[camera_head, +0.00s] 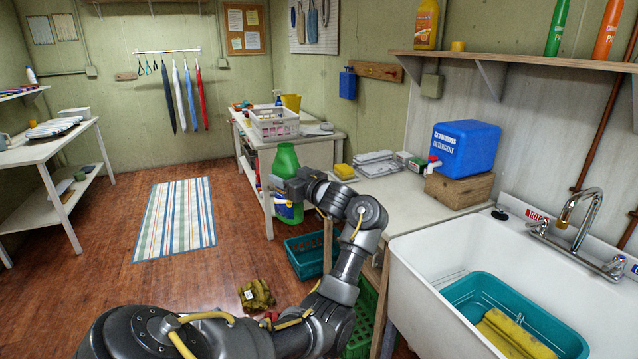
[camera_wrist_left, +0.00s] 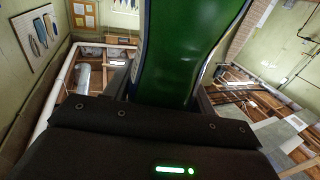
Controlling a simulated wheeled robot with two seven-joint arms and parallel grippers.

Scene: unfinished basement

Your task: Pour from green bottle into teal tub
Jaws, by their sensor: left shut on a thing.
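My left gripper (camera_head: 284,187) is shut on the green bottle (camera_head: 287,161) and holds it upright, off to the left of the sink. The gripper covers the middle of the bottle; its lower part with a label shows below. In the left wrist view the green bottle (camera_wrist_left: 188,50) stands between the jaws. The teal tub (camera_head: 462,290) sits in the white sink at the lower right, well apart from the bottle. A yellow thing lies in the tub. My right gripper is not in view.
A blue detergent container (camera_head: 465,148) stands on a wooden block (camera_head: 459,189) beside the sink (camera_head: 421,292). A faucet (camera_head: 580,215) rises over the sink's back edge. A shelf (camera_head: 510,62) hangs above. A teal basket (camera_head: 305,262) and a crumpled yellowish thing (camera_head: 257,295) are on the floor.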

